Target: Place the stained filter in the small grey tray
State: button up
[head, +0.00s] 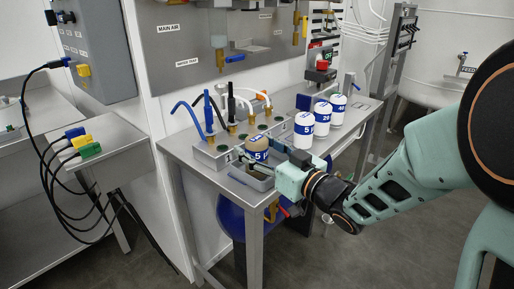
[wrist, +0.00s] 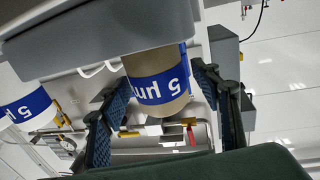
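The stained filter (head: 257,147) is a tan cylinder with a blue label reading 5. It stands upright at the small grey tray (head: 262,184) on the steel bench. The tray's front and my gripper partly hide its base, so I cannot tell whether it rests in the tray. My gripper (head: 262,158) reaches in from the right at the filter. In the wrist view, which is upside down, the filter (wrist: 157,85) lies between the two blue fingers (wrist: 158,85). The fingers are close to its sides; whether they touch is unclear.
White filters (head: 303,130) with blue labels stand in a row on the bench (head: 345,128) to the right. A grey manifold block (head: 212,152) with hoses and valves lies behind and left. A side table (head: 110,160) with coloured connectors stands at left.

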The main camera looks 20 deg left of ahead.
jog(key=shift+r, duration=0.1)
jog(key=shift+d+r+p, duration=0.15)
jog(key=shift+p, duration=0.15)
jog(key=p+v, duration=0.1)
jog(key=v, duration=1)
jog(key=shift+s+d, duration=0.2)
jog(key=shift+d, duration=0.15)
jog(key=shift+w, duration=0.1)
